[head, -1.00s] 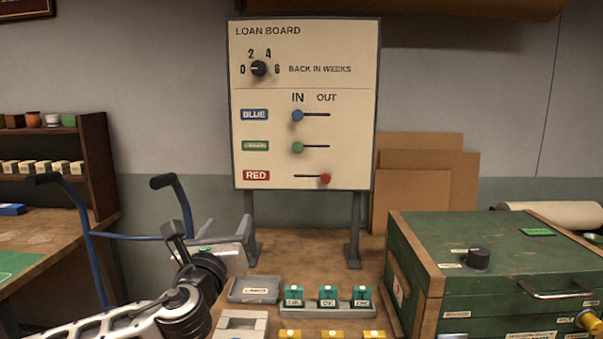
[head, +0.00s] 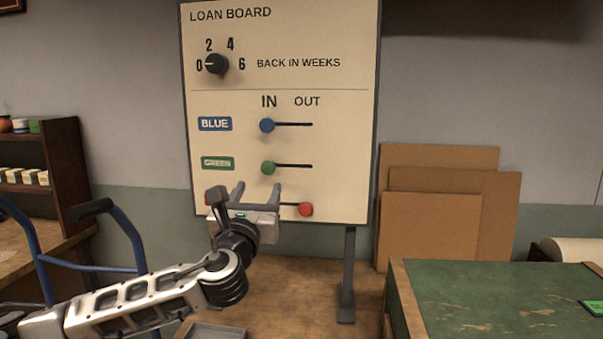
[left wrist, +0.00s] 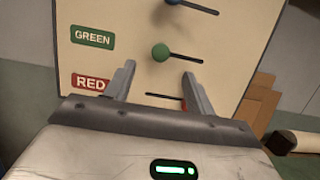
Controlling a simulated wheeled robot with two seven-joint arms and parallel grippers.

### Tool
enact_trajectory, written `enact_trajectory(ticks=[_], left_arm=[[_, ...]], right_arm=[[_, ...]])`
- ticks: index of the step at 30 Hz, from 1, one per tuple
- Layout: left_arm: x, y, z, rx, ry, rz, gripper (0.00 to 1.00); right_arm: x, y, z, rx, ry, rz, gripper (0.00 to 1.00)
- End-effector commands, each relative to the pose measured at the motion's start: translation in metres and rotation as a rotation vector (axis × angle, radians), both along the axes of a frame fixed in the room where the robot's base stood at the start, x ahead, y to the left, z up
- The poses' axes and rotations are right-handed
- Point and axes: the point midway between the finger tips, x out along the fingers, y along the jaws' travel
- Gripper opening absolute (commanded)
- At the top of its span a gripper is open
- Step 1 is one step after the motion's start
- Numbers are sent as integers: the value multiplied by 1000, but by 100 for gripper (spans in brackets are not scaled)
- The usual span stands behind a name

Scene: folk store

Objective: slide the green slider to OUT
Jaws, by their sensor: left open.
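The green slider (head: 268,167) is a round green knob at the left end of its dark slot, under IN, on the cream loan board (head: 330,130). The GREEN label (head: 217,163) is left of it, and OUT is printed above the slot's right end. My left gripper (head: 258,187) is open and empty in front of the board, just below the green knob. In the left wrist view the green knob (left wrist: 161,52) appears above and between the fingertips (left wrist: 159,70), not held. My right gripper is not in view.
The blue slider (head: 267,125) sits at IN above. The red slider (head: 306,209) sits at the right, under OUT, close to the gripper's right side. A black dial (head: 216,64) points to 0.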

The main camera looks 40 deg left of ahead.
Motion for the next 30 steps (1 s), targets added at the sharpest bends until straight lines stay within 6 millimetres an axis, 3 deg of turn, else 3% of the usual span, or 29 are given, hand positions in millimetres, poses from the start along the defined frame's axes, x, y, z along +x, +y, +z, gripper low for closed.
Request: enact_trajectory(ticks=[19, 30], left_arm=[[66, 37, 25, -2, -1, 2, 55], [69, 37, 24, -2, 1, -1, 55]], right_arm=[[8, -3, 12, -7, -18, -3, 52], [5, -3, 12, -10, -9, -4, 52]])
